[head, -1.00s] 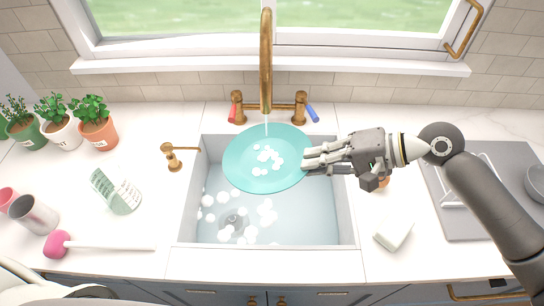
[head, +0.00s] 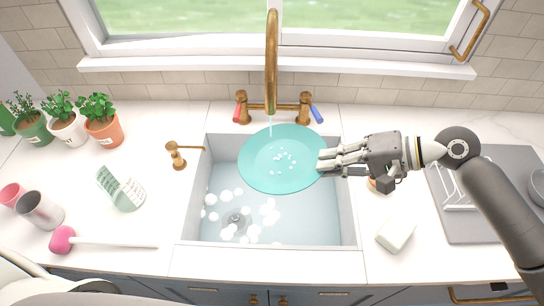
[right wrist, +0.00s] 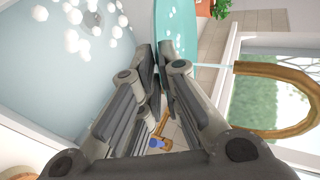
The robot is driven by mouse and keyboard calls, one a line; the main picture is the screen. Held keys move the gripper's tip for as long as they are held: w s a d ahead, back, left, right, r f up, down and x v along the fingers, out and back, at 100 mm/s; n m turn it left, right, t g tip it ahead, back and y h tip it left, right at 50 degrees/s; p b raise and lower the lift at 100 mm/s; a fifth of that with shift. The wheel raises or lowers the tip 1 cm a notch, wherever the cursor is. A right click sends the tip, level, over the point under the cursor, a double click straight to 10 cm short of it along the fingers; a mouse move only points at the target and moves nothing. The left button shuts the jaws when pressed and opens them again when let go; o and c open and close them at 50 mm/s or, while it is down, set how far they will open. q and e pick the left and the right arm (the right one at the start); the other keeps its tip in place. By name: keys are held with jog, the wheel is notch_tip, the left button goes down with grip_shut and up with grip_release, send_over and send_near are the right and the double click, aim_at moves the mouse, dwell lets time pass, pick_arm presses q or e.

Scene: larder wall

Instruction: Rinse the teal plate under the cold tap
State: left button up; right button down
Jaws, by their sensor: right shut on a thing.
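The teal plate (head: 262,176) is held over the sink (head: 349,205), under the brass tap (head: 271,60). A thin stream of water falls from the spout onto the plate's far part. Small white suds lie on the plate's middle. My right gripper (head: 324,162) is shut on the plate's right rim. In the right wrist view the plate (right wrist: 178,28) shows edge-on between the fingers (right wrist: 160,65). The tap has a red handle (head: 237,113) at left and a blue handle (head: 317,113) at right. My left gripper is not in view.
Foam floats in the sink around the drain (head: 236,220). A soap dispenser (head: 177,156) stands left of the sink. A white block (head: 396,234) and a grey mat with a rack (head: 480,225) are at right. Potted plants (head: 103,129), cups and a pink-headed brush (head: 63,239) are at left.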

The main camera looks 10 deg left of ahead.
jog(key=s+d, duration=0.2)
jog(key=d, duration=0.3)
jog(key=shift+d, duration=0.35)
jog(key=shift+r, duration=0.15)
dwell(1.1)
jog(key=s+d+r+p, duration=0.1)
jog(key=d+r+p, duration=0.3)
jog(key=shift+s+d, duration=0.25)
jog(key=shift+d, duration=0.1)
jog(key=shift+a+f, duration=0.15)
dwell(1.1)
